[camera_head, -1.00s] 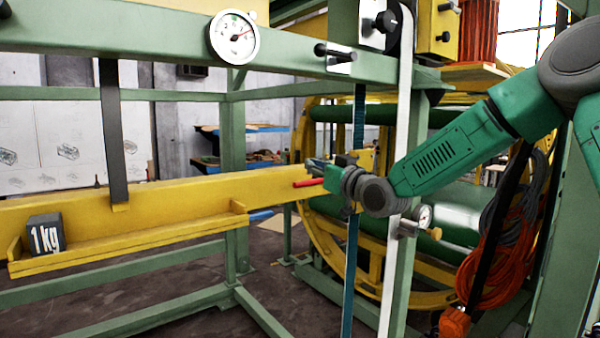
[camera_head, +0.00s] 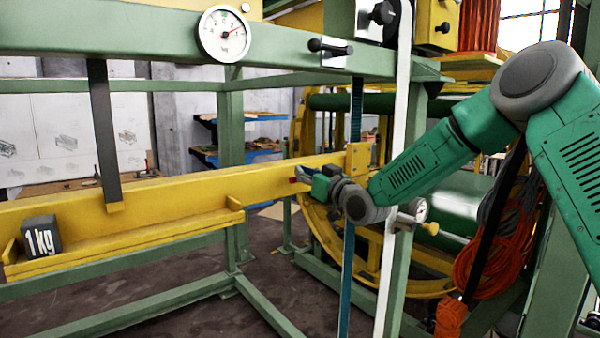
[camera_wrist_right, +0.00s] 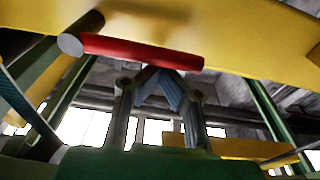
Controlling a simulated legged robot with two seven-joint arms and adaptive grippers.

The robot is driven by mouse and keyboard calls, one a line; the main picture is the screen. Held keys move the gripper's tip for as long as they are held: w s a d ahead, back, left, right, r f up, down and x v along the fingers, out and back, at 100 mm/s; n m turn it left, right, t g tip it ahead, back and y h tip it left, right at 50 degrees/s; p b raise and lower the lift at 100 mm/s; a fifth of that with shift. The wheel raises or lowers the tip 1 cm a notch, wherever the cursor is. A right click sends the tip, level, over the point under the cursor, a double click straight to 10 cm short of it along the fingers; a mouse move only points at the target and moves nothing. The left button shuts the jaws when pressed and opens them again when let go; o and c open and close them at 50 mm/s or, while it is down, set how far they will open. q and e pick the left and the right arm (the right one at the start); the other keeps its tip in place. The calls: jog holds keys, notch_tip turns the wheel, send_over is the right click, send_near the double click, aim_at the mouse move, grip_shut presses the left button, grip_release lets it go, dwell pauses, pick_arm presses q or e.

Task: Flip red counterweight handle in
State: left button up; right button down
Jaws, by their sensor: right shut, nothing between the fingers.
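The red counterweight handle (camera_wrist_right: 140,50) is a short red rod with a grey end on the left in the right wrist view, lying across the yellow beam (camera_wrist_right: 235,35). In the head view only a small red bit of the handle (camera_head: 293,180) shows; my gripper hides most of it. My right gripper (camera_head: 302,173) is shut and empty beside the handle. In the right wrist view its fingertips (camera_wrist_right: 160,76) meet close to the rod's right half; I cannot tell whether they touch it. My left gripper is not in view.
A 1 kg block (camera_head: 41,237) sits on the beam's ledge at left. A round dial gauge (camera_head: 223,34) hangs on the green frame (camera_head: 150,35). A teal strap (camera_head: 350,250) and a white strip (camera_head: 396,150) run vertically near my right forearm.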

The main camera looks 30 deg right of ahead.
jog(key=f+n+b, duration=0.1)
jog(key=n+b, duration=0.1)
jog(key=a+f+n+b, duration=0.1)
jog(key=n+b, duration=0.1)
jog(key=f+n+b, duration=0.1)
jog(key=n+b, duration=0.1)
jog(key=shift+a+f+y, duration=0.15)
jog(key=shift+f+y, duration=0.25)
jog(key=d+f+n+b, duration=0.2)
jog(key=n+b, duration=0.1)
jog(key=d+f+n+g+y+b, duration=0.1)
jog(key=n, duration=0.1)
jog(key=shift+d+f, duration=0.15)
jog(key=shift+d, duration=0.2)
pick_arm(q)
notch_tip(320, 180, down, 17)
jog(key=b, duration=0.6)
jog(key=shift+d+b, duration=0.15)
jog(key=shift+b, duration=0.25)
pick_arm(e)
jog(key=shift+w+d+f+n+g, duration=0.15)
jog(key=shift+d+f+n, duration=0.3)
jog(key=shift+n, duration=1.05)
jog(key=shift+s+d+f+n+g, duration=0.1)
jog(key=shift+d+f+n+g, duration=0.3)
jog(key=shift+n, duration=1.1)
jog(key=shift+w+d+f+n+t, duration=0.1)
jog(key=shift+d+f+n, duration=0.15)
jog(key=shift+d+n, duration=0.85)
